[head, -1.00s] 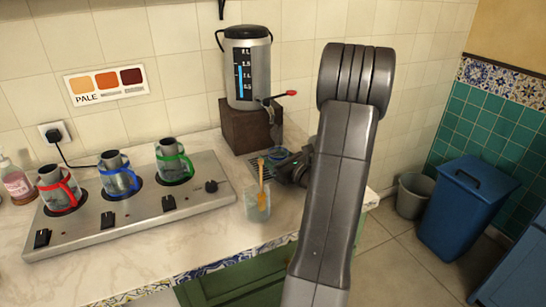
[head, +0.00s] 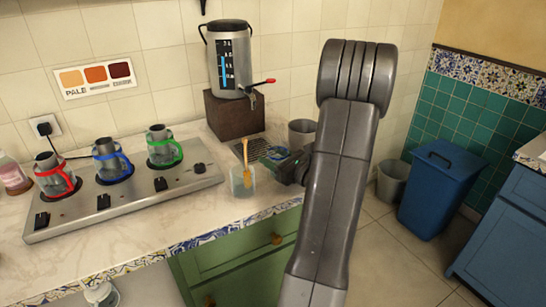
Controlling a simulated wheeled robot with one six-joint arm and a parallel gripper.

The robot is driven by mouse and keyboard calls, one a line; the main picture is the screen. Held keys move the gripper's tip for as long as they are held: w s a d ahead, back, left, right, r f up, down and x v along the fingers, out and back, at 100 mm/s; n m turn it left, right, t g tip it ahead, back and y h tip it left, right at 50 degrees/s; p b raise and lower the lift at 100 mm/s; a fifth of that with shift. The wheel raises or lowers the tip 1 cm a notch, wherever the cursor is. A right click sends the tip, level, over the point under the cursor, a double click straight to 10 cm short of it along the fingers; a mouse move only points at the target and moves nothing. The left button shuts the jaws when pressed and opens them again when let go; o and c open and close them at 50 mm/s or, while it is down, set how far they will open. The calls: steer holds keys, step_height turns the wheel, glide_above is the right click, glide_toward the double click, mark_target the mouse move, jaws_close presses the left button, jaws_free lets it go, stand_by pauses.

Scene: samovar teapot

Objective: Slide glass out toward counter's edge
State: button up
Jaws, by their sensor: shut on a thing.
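A small glass (head: 278,154) with bluish-green showing is on the counter at the right end of the metal drip tray (head: 254,148). It is mostly hidden by my gripper (head: 272,161), which reaches in from the right, low over the counter. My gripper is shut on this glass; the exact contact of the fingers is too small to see. The counter's edge (head: 270,208) with its patterned tiles runs just in front. The samovar (head: 229,62) stands behind on a brown block (head: 234,115), its red-handled tap facing right.
A clear jar (head: 242,183) with a wooden spoon stands close left of my gripper, near the edge. A steel hotplate (head: 125,203) with red-, blue- and green-handled pots is further left. A grey container (head: 302,133) stands behind my gripper. A blue bin (head: 441,188) is on the floor.

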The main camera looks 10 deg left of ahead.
steer(key=shift+s+d, duration=0.15)
steer(key=shift+s, duration=0.05)
steer(key=o, duration=1.1)
steer(key=v, duration=1.3)
steer(key=shift+s+d, duration=0.15)
steer(key=shift+d, duration=0.2)
steer(key=shift+a, duration=0.1)
steer(key=x, duration=1.3)
steer(key=shift+a, duration=0.25)
